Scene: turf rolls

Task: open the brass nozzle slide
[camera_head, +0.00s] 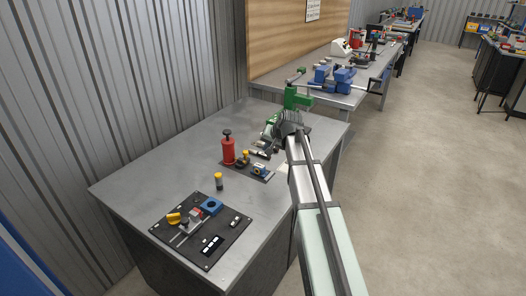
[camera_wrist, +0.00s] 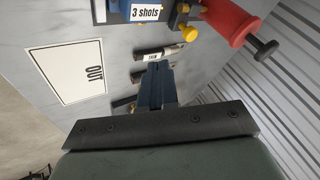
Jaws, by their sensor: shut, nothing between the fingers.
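My gripper (camera_wrist: 158,70) is shut and empty in the wrist view, its blue-grey fingers together over the grey table. Just beyond the tips lies a slim dark tool with a white label (camera_wrist: 153,57). Small brass-yellow parts (camera_wrist: 183,9) show at the top, between a "3 shots" label (camera_wrist: 146,12) and a red cylinder (camera_wrist: 229,22) with a black knob. I cannot tell which brass part is the nozzle slide. In the head view the red cylinder (camera_head: 228,150) stands by a small dark plate (camera_head: 238,170) with a yellow-topped part (camera_head: 245,154), left of my gripper.
A white sheet marked "OUT" (camera_wrist: 72,70) lies on the table left of my fingers. The left of the table (camera_head: 150,180) is clear, before a corrugated wall.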

